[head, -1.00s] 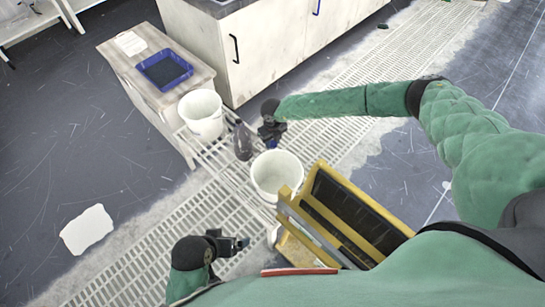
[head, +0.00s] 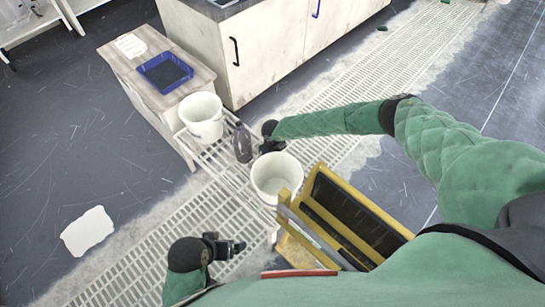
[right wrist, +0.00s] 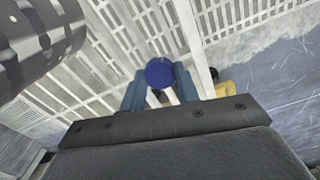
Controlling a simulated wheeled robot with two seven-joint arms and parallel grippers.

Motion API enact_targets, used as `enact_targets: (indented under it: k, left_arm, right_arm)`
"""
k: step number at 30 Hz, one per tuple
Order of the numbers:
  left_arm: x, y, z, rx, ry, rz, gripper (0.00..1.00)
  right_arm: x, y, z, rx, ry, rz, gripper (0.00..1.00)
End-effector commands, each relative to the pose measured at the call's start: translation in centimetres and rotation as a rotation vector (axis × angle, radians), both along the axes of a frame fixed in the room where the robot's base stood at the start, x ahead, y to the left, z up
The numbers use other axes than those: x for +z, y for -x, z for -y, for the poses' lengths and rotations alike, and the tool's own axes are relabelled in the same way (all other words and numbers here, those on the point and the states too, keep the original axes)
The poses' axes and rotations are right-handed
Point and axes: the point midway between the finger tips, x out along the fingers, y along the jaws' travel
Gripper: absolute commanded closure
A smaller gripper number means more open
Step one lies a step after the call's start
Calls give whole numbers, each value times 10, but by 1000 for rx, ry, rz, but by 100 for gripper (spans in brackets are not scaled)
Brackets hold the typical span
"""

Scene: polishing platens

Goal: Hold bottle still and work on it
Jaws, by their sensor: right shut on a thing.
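A dark, translucent bottle (head: 243,146) stands upright on the pale slatted surface in the head view, between two white buckets. My right gripper (head: 272,146) is just to the right of the bottle, apart from it, above the rim of the nearer bucket. In the right wrist view my right gripper (right wrist: 160,90) is shut on a round blue cap (right wrist: 160,72). A dark shape at upper left there may be the bottle; I cannot tell. My left gripper (head: 236,246) is at the lower middle of the head view, away from the bottle. Its finger gap is unclear.
The nearer white bucket (head: 276,188) is beside a yellow-framed rack (head: 313,178). The farther white bucket (head: 202,130) is by a wooden bench (head: 124,68) with a blue tray (head: 152,82). A white cabinet (head: 245,75) stands behind. Slatted grating (head: 150,250) runs across the floor.

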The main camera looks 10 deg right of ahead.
Motion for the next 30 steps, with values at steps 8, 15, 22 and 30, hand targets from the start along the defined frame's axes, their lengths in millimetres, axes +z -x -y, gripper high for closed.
enact_targets:
  k: [8,15,22,30]
  left_arm:
    - [-2,-1,1,0,4,5,5]
    - [-1,-1,4,-2,9,11,5]
    - [1,-1,4,-3,7,7,5]
    - [-1,-2,1,1,5,7,5]
  right_arm:
    - [-3,0,0,0,0,0,96]
    - [-2,0,1,0,1,0,47]
    - [1,-1,1,0,1,0,47]
    - [34,-1,1,0,0,1,47]
